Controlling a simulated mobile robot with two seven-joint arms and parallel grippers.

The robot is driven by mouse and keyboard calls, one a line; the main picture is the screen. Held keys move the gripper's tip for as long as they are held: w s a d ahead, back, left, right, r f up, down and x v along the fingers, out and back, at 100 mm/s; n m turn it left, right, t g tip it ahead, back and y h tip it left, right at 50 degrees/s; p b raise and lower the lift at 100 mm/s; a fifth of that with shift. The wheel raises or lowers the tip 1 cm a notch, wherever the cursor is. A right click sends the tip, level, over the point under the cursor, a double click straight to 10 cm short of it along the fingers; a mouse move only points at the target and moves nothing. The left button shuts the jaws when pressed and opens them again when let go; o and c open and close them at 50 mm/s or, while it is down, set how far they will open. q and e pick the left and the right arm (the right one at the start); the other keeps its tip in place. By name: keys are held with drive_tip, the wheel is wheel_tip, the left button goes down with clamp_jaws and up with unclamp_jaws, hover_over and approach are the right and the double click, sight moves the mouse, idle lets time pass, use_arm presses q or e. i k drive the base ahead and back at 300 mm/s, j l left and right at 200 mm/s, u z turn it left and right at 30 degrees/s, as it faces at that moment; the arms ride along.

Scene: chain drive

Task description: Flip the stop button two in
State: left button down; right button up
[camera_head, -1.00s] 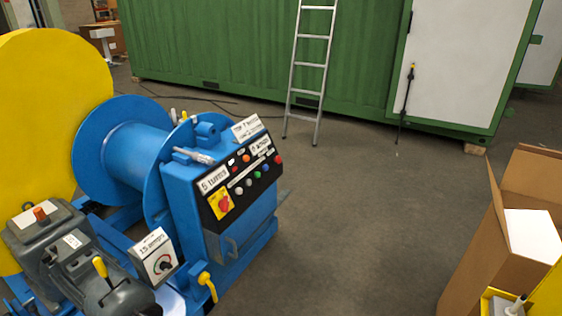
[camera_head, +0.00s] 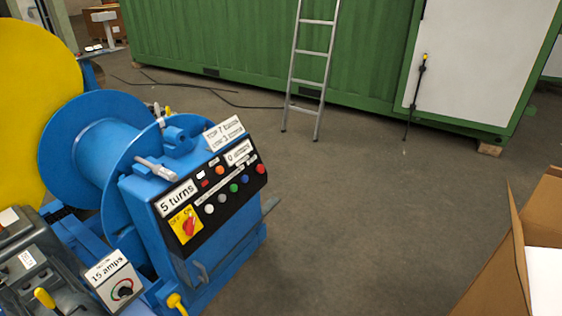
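A blue winch machine (camera_head: 160,215) stands at the left with a black control panel (camera_head: 228,213) on its sloped face. The panel carries several round buttons: white (camera_head: 209,209), grey (camera_head: 222,197), green (camera_head: 233,188), blue (camera_head: 244,179), red (camera_head: 261,169) and orange (camera_head: 220,170). A red rotary switch (camera_head: 188,225) sits on a yellow plate marked OFF and ON. Labels read "5 turns" (camera_head: 177,198) and "0 amps" (camera_head: 238,153). Which button is stop button two cannot be read. Neither gripper is in view.
A "15 amps" dial box (camera_head: 112,280) is at lower left. An open cardboard box (camera_head: 500,275) stands at lower right. A ladder (camera_head: 312,70) leans on a green container (camera_head: 240,45) behind. The grey floor (camera_head: 370,220) between is clear.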

sight(261, 169)
drive_tip(key=i+l, duration=0.35)
drive_tip(key=i, duration=0.15)
drive_tip(key=i+l+z, duration=0.15)
drive_tip(key=i+l, duration=0.15)
drive_tip(key=i, duration=0.75)
